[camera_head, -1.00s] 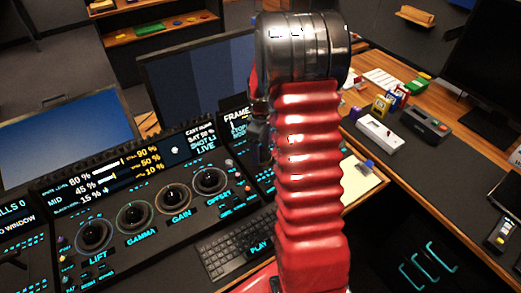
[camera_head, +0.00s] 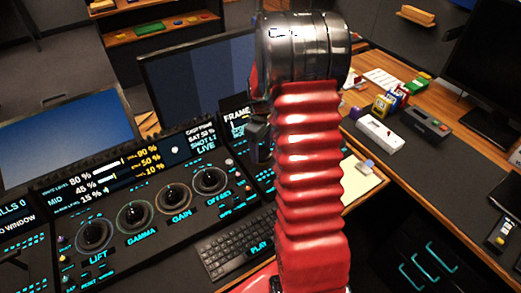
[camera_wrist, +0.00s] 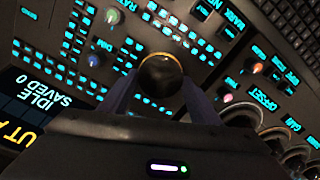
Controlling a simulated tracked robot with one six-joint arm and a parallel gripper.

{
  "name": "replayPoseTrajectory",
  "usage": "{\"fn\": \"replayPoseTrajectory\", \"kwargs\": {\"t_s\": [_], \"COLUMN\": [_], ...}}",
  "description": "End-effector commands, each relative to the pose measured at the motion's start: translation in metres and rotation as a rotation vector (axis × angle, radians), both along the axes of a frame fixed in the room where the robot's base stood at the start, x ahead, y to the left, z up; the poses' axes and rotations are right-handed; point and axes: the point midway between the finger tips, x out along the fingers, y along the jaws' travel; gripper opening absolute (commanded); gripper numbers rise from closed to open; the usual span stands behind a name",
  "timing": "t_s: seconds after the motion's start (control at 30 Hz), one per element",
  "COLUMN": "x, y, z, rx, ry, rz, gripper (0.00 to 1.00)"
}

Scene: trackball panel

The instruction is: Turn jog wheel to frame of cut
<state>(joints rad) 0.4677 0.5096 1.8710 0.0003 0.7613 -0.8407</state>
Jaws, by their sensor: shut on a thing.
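In the wrist view, a dark round wheel with a gold rim (camera_wrist: 160,72), which looks like the jog wheel, sits between the two fingers of my gripper (camera_wrist: 160,84). The fingers are shut on its sides. The lower part of the wheel is hidden behind my gripper body. In the head view, my red arm covers the wheel and most of my gripper; only a dark part of the gripper shows left of the arm. A small display headed FRAME (camera_head: 236,114) is partly hidden by the arm, and its frame number is unreadable.
Lift, gamma, gain and offset trackballs (camera_head: 168,201) line the panel to the left. A keyboard (camera_head: 236,247) lies in front. Lit buttons and small knobs (camera_wrist: 112,16) surround the wheel closely. A desk with small boxes (camera_head: 380,132) is at right.

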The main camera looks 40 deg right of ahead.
Motion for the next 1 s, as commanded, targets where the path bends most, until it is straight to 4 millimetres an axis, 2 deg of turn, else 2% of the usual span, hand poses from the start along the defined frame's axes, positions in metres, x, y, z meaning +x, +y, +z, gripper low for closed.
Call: {"fn": "replayPoseTrajectory", "kwargs": {"t_s": [0.7, 1.0], "x": [0.0002, 0.0000], "y": [-0.0022, -0.0027], "z": [0.0003, 0.0003], "rx": [-0.001, 0.000], "ry": [0.000, 0.000], "rz": [-0.634, -0.824], "gripper": [0.34, 0.34]}}
